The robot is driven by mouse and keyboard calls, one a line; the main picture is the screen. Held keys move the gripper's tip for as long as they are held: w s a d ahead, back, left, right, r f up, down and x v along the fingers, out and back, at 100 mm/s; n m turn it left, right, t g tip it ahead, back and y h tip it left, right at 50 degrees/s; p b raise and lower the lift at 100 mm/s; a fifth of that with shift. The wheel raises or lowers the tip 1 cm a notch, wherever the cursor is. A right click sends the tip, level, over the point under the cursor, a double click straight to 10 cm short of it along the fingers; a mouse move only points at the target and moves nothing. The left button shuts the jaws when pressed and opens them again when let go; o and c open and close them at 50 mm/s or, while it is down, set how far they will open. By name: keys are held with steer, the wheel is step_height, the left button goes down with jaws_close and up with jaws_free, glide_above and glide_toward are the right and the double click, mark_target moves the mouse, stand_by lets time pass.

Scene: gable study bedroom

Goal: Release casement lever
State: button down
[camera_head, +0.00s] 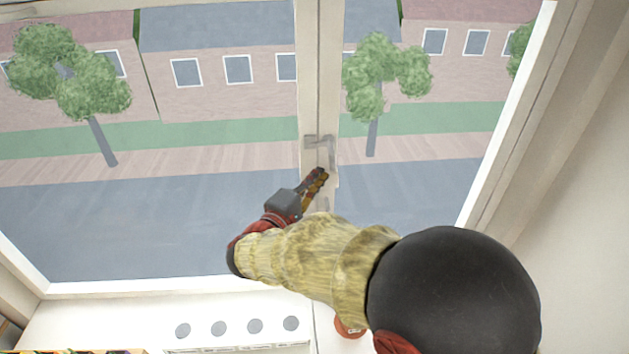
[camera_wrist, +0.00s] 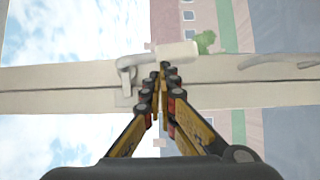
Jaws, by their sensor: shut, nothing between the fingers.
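The casement lever (camera_head: 318,140) is a pale grey handle on the white frame between the two window panes. In the wrist view the lever (camera_wrist: 128,64) has a mount on the frame and an arm running to the right, ending near a pale block. My gripper (camera_head: 322,172) is just below the lever in the head view, with its fingers together and nothing between them. In the wrist view the fingertips (camera_wrist: 164,68) lie beside the lever's arm and overlap the frame. I cannot tell whether they touch the lever. The casement (camera_head: 310,60) looks closed.
A second pale fitting (camera_wrist: 278,62) sits further along the frame in the wrist view. The white sill (camera_head: 90,318) with several round grey spots runs below the window. A sloping wall (camera_head: 575,220) stands close on the right. A red round object (camera_head: 348,328) is partly hidden by my arm.

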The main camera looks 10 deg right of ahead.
steer(key=d+n+t+b, duration=0.1)
steer(key=b, duration=0.2)
steer(key=d+f+n+t+b, duration=0.1)
steer(key=n+b, duration=0.1)
steer(key=b, duration=0.1)
steer(key=d+n+t+b, duration=0.1)
steer(key=n+b, duration=0.1)
steer(key=shift+d+f+h+b, duration=0.15)
steer(key=shift+f+h+b, duration=0.25)
steer(key=shift+d+r+n+t+b, duration=0.1)
steer(key=shift+d+n+t+b, duration=0.45)
steer(key=shift+n+b, duration=0.55)
steer(key=shift+d+r+b, duration=0.55)
steer(key=shift+d+b, duration=0.4)
steer(key=shift+b, duration=0.8)
steer(key=shift+d+r+b, duration=0.5)
steer(key=shift+d+b, duration=0.4)
steer(key=shift+b, duration=0.8)
steer(key=shift+d+r+b, duration=0.25)
steer(key=shift+b, duration=0.2)
steer(key=shift+f, duration=0.1)
steer(key=b, duration=0.4)
glide_toward(335, 178)
steer(key=d+f, duration=0.1)
steer(key=s+d+f, duration=0.1)
steer(key=d, duration=0.1)
steer(key=d+f, duration=0.1)
steer(key=shift+s+d, duration=0.15)
steer(key=shift+d, duration=0.15)
